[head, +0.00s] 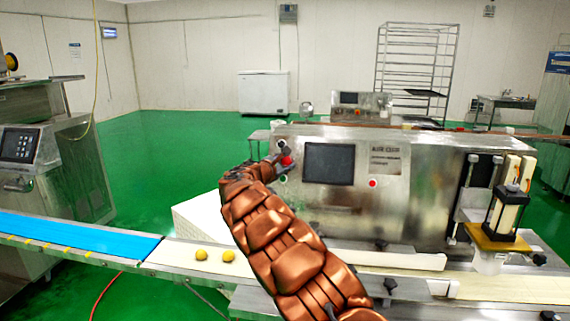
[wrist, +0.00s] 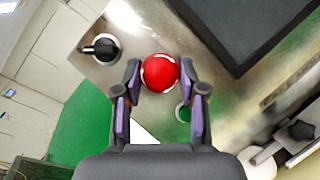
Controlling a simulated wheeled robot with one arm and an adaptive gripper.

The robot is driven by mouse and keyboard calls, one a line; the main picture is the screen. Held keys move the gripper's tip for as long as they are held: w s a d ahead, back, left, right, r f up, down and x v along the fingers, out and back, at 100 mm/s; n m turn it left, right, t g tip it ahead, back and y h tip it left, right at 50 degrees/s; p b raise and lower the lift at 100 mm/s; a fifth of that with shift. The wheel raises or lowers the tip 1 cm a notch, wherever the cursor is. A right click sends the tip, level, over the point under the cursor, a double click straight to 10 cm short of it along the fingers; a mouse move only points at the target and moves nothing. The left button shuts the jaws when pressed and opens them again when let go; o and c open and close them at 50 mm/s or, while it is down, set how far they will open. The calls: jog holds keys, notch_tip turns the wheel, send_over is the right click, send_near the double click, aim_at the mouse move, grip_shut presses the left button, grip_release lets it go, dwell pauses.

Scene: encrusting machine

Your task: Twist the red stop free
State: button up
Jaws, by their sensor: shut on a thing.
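The red stop (wrist: 159,73) is a round red button on the metal front panel of the machine (head: 425,190). In the wrist view it sits between the fingertips of my gripper (wrist: 160,78), which is shut on it. In the head view the red stop (head: 286,160) shows at the panel's left edge, partly hidden by my gripper (head: 280,158). A black selector knob (wrist: 101,47) is beside it in the wrist view, and a green button (wrist: 184,112) is partly hidden behind a finger.
A dark screen (head: 329,163) is right of the stop, with a smaller red button (head: 373,183) beyond it. Green floor is open at the left and back.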

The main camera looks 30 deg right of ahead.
jog(key=shift+w+m+g, duration=0.1)
jog(key=shift+m+g, duration=0.2)
jog(key=shift+m, duration=0.8)
jog(key=o, duration=1.1)
jog(key=shift+o, duration=0.2)
jog(key=v, duration=1.2)
jog(key=shift+w+r, duration=0.1)
